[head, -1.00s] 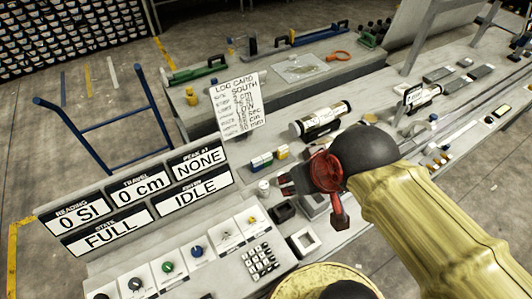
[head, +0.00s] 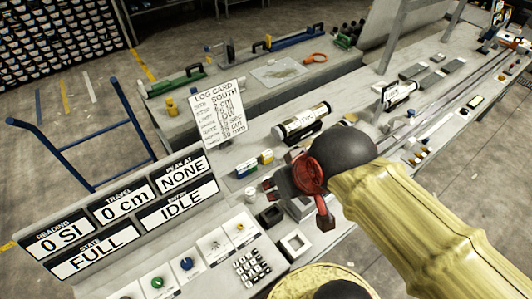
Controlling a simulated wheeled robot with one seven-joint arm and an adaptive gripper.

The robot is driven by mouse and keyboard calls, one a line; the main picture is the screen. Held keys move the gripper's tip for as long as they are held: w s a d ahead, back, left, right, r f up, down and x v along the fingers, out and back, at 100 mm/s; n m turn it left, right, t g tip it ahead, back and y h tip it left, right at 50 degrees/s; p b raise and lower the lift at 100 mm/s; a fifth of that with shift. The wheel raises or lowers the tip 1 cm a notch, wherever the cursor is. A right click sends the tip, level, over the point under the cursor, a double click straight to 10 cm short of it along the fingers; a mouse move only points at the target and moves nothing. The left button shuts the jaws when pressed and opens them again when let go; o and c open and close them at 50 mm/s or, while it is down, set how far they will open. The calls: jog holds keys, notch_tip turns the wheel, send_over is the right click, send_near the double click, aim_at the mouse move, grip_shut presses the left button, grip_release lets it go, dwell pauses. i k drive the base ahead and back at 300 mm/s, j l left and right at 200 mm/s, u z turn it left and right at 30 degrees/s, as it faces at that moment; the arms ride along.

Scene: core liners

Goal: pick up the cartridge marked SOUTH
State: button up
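A dark cylindrical cartridge (head: 304,123) with a pale label lies on the bench beyond my gripper. Its label lettering is only partly legible, with something like "TH" showing.
A log card (head: 216,112) headed SOUTH stands left of the first cartridge. A display panel (head: 130,215) reads FULL and IDLE. A blue rail frame (head: 88,140) stands at left.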

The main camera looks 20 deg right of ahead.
aim_at(252, 164)
jog(key=i+l+u, duration=0.15)
jog(key=l, duration=0.95)
jog(key=l+u, duration=0.1)
jog(key=l, duration=1)
